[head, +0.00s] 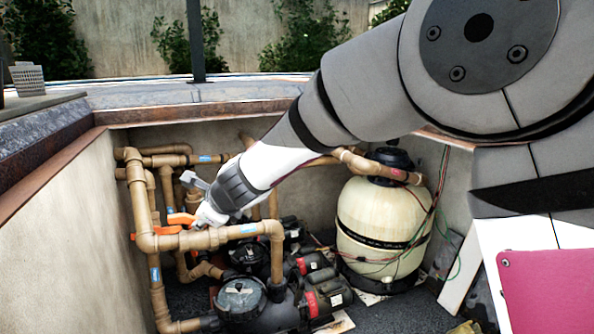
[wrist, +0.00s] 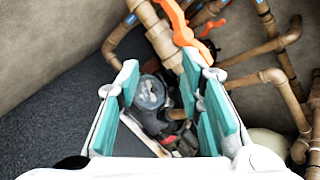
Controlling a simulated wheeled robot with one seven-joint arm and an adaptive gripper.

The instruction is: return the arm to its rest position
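My arm reaches from the upper right down into the pit in the head view. My gripper (head: 207,215) is at its end, beside the tan pipes and close to an orange valve handle (head: 180,218); its fingers are partly hidden there. In the wrist view my gripper (wrist: 162,70) is open, with its two teal-padded fingers apart and nothing held between them. The orange valve handle (wrist: 178,22) shows just beyond the fingertips. I cannot tell whether the gripper touches the handle or a pipe.
Tan pipes (head: 145,205) surround the gripper. Pumps (head: 242,298) lie below, and a cream filter tank (head: 382,222) stands to the right. A concrete wall (head: 65,250) bounds the left. Above the pit rim (head: 200,95) there is open space.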

